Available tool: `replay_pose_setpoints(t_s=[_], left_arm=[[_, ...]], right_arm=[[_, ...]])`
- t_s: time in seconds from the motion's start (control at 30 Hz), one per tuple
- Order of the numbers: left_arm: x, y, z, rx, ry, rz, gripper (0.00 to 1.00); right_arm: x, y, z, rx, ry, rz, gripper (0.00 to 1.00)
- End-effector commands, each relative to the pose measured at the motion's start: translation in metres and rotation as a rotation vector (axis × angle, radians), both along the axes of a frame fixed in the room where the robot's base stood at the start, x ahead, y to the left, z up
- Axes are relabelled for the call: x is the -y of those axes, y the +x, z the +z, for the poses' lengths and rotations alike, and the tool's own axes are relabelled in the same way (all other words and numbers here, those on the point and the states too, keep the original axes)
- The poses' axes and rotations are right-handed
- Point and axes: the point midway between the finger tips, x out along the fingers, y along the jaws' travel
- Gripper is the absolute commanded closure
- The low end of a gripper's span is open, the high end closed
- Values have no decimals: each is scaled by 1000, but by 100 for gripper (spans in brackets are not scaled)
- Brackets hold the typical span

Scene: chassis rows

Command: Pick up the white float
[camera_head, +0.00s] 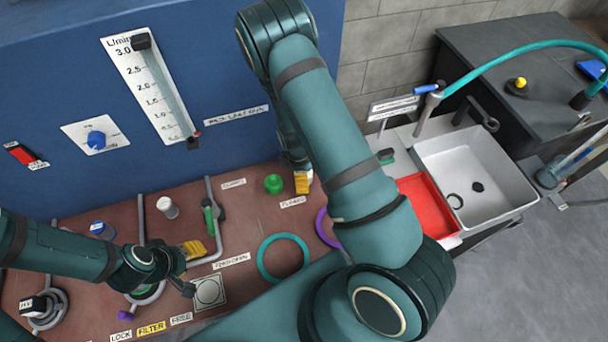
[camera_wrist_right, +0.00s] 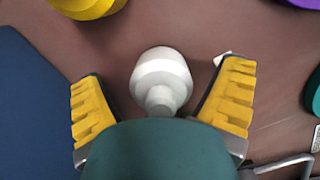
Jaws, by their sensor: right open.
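The white float (camera_wrist_right: 161,80), a pale rounded body with a narrower stub, shows in the right wrist view between the two yellow finger pads of my right gripper (camera_wrist_right: 164,103). The pads stand apart on either side of it, with gaps, and do not touch it. In the head view my right gripper (camera_head: 302,181) is low over the reddish-brown panel, partly behind my right arm; I cannot make out the float there. My left gripper (camera_head: 193,268) is over the panel at lower left, its fingers spread with nothing seen between them.
A teal ring (camera_head: 283,258), a purple ring (camera_head: 326,228) and a green knob (camera_head: 273,184) lie near my right gripper. A white-capped peg (camera_head: 168,207) stands farther left. The blue wall (camera_head: 60,100) rises behind. A yellow round thing (camera_wrist_right: 88,6) is close to the float.

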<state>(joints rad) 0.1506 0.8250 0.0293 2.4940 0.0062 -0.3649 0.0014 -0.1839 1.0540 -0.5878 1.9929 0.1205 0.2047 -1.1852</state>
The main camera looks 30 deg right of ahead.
Motion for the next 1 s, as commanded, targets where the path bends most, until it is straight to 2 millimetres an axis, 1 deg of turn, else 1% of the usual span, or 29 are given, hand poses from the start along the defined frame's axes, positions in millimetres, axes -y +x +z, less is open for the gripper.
replay_pose_setpoints(t_s=[0.1,0.13,0.17,0.2,0.27,0.3,0.33,0.63,0.73,0.87,1.0], left_arm=[[0,0,0,0,0,0,53],[0,0,0,0,0,0,53],[0,0,0,0,0,0,53],[0,0,0,0,0,0,53],[0,0,0,0,0,0,53],[0,0,0,0,0,0,53],[0,0,0,0,0,0,53],[0,0,0,0,0,0,53],[0,0,0,0,0,0,53],[0,0,2,0,0,0,53],[0,0,4,0,-1,0,53]], right_arm=[[0,0,0,0,0,0,7],[0,0,0,0,0,0,9],[0,0,0,0,0,0,20],[0,0,0,0,0,0,34],[0,0,0,0,0,0,55],[0,0,0,0,0,0,69],[0,0,0,0,0,0,78],[0,0,1,0,0,0,79],[0,1,5,1,0,0,79],[-1,2,22,4,1,2,79],[-1,1,50,4,1,1,79]])
